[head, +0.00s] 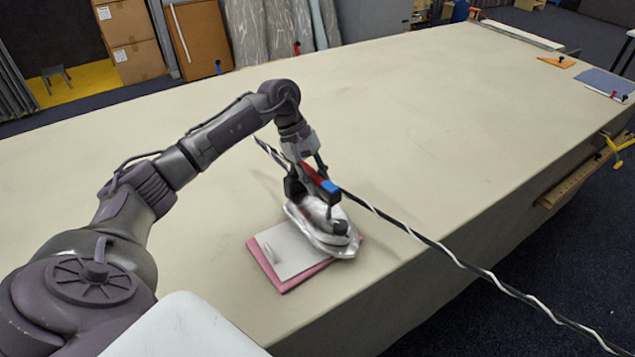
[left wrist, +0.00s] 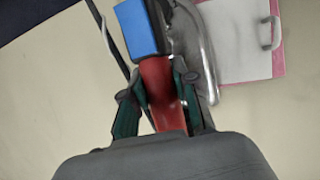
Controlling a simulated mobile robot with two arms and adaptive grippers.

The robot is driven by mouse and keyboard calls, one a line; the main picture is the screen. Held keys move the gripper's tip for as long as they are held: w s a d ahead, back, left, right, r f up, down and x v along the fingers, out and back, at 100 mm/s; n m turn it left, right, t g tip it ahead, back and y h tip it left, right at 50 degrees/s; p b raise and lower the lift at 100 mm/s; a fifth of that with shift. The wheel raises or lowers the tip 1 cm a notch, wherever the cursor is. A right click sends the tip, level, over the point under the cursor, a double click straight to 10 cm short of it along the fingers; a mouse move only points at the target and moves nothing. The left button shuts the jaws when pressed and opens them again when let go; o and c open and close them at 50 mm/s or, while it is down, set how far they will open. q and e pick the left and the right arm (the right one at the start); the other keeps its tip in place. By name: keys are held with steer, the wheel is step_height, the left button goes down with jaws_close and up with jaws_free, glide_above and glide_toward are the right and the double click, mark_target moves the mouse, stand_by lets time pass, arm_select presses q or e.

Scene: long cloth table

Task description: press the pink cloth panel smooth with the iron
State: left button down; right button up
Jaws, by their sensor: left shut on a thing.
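The iron (head: 318,228) has a silver body, a red handle and a blue end; its body also shows in the left wrist view (left wrist: 208,55). My left gripper (head: 312,178) is shut on the red handle (left wrist: 158,80). The pink cloth panel (head: 262,262) lies on the table, mostly covered by a pale grey-white plate with a small grey handle (left wrist: 268,33). The iron is over the panel's right side in the head view and hides part of it. I cannot tell whether its sole touches. My right gripper is not in view.
A black and white cord (head: 440,248) runs from near the iron across the table's right edge. The long cloth table (head: 420,110) is largely clear. An orange piece (head: 557,62) and a blue cloth (head: 606,82) lie at the far right.

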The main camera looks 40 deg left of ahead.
arm_select(q)
steer(key=shift+w+r+p, duration=0.1)
steer(key=shift+r+p, duration=0.8)
steer(key=shift+r, duration=2.1)
step_height(320, 180, up, 6)
steer(key=p, duration=0.2)
steer(key=shift+p, duration=0.3)
